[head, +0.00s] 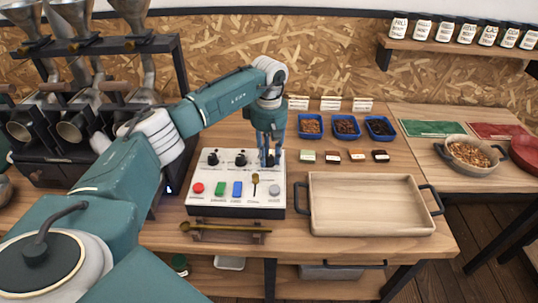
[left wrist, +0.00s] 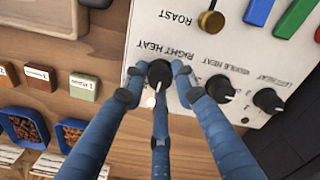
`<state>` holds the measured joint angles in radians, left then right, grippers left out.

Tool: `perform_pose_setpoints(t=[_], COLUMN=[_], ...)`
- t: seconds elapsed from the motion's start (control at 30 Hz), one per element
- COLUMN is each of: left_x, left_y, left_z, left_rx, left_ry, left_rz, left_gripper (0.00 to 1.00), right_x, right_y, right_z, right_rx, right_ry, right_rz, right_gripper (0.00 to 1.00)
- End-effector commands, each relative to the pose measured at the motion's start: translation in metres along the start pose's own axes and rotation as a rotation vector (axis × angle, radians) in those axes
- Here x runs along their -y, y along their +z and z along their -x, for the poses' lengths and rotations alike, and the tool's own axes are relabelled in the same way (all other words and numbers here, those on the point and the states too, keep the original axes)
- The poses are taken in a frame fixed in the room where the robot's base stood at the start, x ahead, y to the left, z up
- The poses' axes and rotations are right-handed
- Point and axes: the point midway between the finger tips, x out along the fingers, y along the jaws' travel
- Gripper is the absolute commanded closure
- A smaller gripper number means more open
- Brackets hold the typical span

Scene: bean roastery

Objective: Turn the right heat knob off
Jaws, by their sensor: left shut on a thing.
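The control panel (head: 222,208) is a white box on the wooden table. My left gripper (left wrist: 158,82) has its blue fingers closed around the black right heat knob (left wrist: 160,73), touching it from several sides. The knob's white pointer mark points down in the left wrist picture, away from the printed "RIGHT HEAT" label. In the head view my left gripper (head: 268,160) reaches down onto the panel's back right corner and mostly hides the knob. The middle heat knob (left wrist: 220,88) and left heat knob (left wrist: 268,100) stand free beside it. My right gripper is out of view.
An empty wooden tray (head: 370,205) stands to the right. Small blocks (head: 332,156) and blue bean dishes (head: 346,127) lie behind it.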

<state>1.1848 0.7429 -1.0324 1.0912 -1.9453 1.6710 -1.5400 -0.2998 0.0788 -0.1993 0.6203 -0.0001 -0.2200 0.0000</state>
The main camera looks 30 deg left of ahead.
Motion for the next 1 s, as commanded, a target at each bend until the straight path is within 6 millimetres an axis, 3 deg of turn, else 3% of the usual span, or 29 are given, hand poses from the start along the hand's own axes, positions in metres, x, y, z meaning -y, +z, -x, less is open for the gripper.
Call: perform_pose_setpoints(t=[1.0], left_x=[0.0], left_y=[-0.001], left_z=[0.002], left_rx=[-0.001], left_ry=[0.002], left_rz=[0.967], left_gripper=[0.99], right_x=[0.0], right_y=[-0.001], right_z=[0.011], right_rx=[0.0], right_ry=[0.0], right_rz=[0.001], right_gripper=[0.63])
